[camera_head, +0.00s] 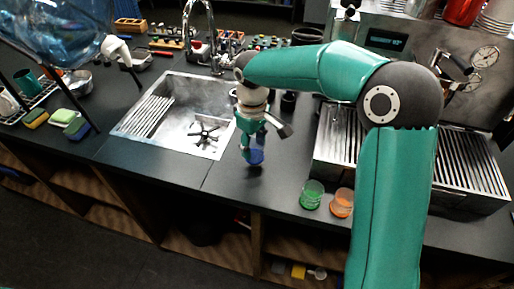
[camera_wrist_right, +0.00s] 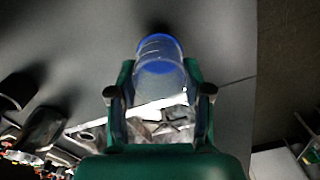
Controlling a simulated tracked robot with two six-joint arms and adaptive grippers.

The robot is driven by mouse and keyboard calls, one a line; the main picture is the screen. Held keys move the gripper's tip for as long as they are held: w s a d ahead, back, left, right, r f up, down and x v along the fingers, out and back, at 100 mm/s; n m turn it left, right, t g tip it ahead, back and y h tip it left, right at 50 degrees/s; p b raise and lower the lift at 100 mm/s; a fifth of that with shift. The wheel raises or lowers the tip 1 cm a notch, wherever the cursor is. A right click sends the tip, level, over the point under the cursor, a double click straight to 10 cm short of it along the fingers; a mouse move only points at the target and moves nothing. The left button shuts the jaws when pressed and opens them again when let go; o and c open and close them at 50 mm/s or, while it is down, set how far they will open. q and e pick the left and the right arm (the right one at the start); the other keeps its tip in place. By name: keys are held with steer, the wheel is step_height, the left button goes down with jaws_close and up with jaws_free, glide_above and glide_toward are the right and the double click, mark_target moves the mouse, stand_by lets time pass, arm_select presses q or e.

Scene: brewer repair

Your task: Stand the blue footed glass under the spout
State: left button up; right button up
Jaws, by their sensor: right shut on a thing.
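The blue footed glass (camera_head: 256,156) is at the front of the dark counter, just right of the sink. My right gripper (camera_head: 252,138) is shut on it from above. In the right wrist view the glass (camera_wrist_right: 160,62) sits between the two fingers of my right gripper (camera_wrist_right: 160,95), with its blue end pointing away from the palm. I cannot tell whether the glass touches the counter. The espresso machine (camera_head: 400,42) stands at the back right, with its slatted drip tray (camera_head: 338,140) in front; my right arm hides much of its front. My left gripper is not in view.
Sponges (camera_head: 68,120) and a rack lie farther left. The counter between gripper and green glass is clear.

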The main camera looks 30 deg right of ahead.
steer(key=shift+f, duration=1.25)
steer(key=shift+f, duration=0.1)
steer(key=o, duration=1.3)
